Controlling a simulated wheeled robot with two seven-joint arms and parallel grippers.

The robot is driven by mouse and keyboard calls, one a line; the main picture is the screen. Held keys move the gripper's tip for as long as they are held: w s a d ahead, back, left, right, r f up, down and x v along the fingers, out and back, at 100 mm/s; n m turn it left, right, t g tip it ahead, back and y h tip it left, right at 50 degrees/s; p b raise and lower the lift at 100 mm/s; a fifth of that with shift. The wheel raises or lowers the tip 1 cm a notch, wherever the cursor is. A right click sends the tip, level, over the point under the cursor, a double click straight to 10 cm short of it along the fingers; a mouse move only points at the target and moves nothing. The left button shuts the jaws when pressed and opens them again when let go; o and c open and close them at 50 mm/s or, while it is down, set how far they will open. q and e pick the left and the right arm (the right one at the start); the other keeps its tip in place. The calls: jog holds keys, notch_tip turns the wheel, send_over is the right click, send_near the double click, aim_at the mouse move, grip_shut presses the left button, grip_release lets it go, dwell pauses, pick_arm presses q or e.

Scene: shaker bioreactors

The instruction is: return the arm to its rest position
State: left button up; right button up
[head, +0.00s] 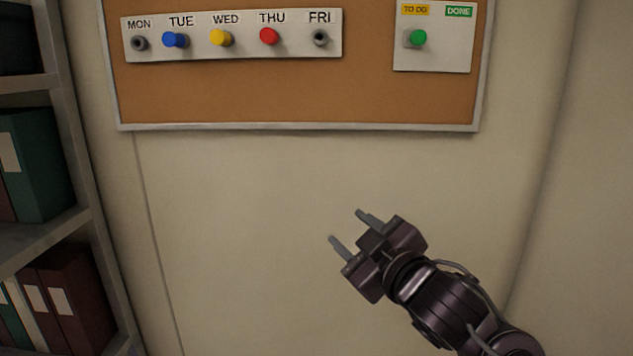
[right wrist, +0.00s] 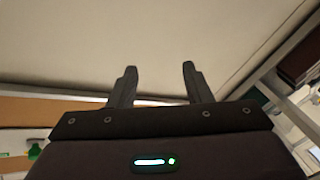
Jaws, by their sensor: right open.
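My right gripper (head: 347,229) is open and empty in the head view, in front of the bare wall below the board. Its two fingers point up and left and stand apart. In the right wrist view the open fingers (right wrist: 157,85) have nothing between them but pale wall. My right arm comes in from the lower right corner. My left gripper does not show.
A cork board (head: 270,97) hangs above. Its weekday panel (head: 232,50) holds blue, yellow and red pegs; a smaller panel (head: 433,58) has a green peg at its switch-like holder. A shelf (head: 92,225) with binders stands left. Room around the gripper is clear.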

jog(key=s+d+f+m+g+h, duration=0.2)
jog(key=s+d+f, duration=0.1)
jog(key=f, duration=0.5)
jog(key=s+d+f+m+g+h, duration=0.2)
jog(key=s+d+f+m, duration=0.1)
jog(key=f, duration=0.4)
jog(key=s+d+f+m+g+h, duration=0.2)
jog(key=f, duration=0.6)
jog(key=s+d+f+m+g+h, duration=0.1)
jog(key=s+d+f+m+g, duration=0.15)
jog(key=s+f, duration=0.5)
jog(key=s+d+f+m+g+h, duration=0.1)
jog(key=s+d+f+g, duration=0.25)
jog(key=s+f, duration=0.4)
jog(key=s+f+g, duration=0.1)
jog(key=s+f, duration=0.1)
jog(key=f, duration=1.2)
jog(key=s+f+g, duration=0.1)
jog(key=s+f, duration=0.1)
jog(key=f, duration=1.2)
jog(key=s+d+f+g, duration=0.1)
jog(key=s+d+f, duration=0.2)
jog(key=s+f, duration=1.5)
jog(key=shift+s+b, duration=0.3)
jog(key=shift+s, duration=0.35)
